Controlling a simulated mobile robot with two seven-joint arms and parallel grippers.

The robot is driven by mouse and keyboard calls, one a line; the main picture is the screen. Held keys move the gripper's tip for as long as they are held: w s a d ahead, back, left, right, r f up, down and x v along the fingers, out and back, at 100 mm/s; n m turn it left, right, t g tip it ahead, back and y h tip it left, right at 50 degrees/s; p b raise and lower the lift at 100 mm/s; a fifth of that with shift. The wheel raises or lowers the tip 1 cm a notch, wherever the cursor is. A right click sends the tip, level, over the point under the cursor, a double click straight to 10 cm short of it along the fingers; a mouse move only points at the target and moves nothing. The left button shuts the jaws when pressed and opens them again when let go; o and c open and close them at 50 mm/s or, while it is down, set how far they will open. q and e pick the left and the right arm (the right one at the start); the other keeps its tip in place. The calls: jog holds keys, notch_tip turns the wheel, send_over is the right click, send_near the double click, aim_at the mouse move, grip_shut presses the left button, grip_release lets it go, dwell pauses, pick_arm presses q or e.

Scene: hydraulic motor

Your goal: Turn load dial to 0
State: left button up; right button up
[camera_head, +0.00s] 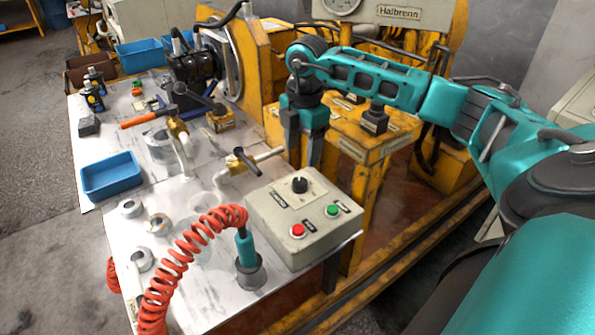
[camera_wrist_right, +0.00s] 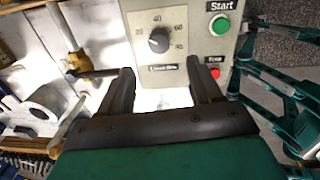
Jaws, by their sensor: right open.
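The load dial (camera_head: 299,185) is a black knob on the top face of a grey control box (camera_head: 270,223), near its back left. The dial also shows in the right wrist view (camera_wrist_right: 159,40), with a printed number scale around it and a label below it. The exact pointer setting is too small to tell. My right gripper (camera_head: 304,165) points down behind the box in the head view. In the right wrist view its two fingers (camera_wrist_right: 160,85) are apart and empty, short of the dial and not touching it. My left gripper is not in view.
A red button (camera_head: 297,230) and a green button (camera_head: 332,210) sit on the same box. A coiled red hose (camera_head: 195,245) stands in front of it. A valve pipe (camera_head: 250,162) is behind left. A blue tray (camera_head: 112,176) and metal rings lie on the table.

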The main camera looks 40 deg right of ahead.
aim_at(299, 181)
pick_arm(q)
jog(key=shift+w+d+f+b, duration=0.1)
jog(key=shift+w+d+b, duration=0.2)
jog(key=shift+b, duration=0.15)
pick_arm(e)
jog(key=f, duration=0.9)
jog(key=shift+w+f, duration=0.15)
jog(key=shift+w, duration=0.15)
jog(key=shift+c, duration=0.4)
jog(key=c, duration=1)
jog(key=shift+o, duration=0.2)
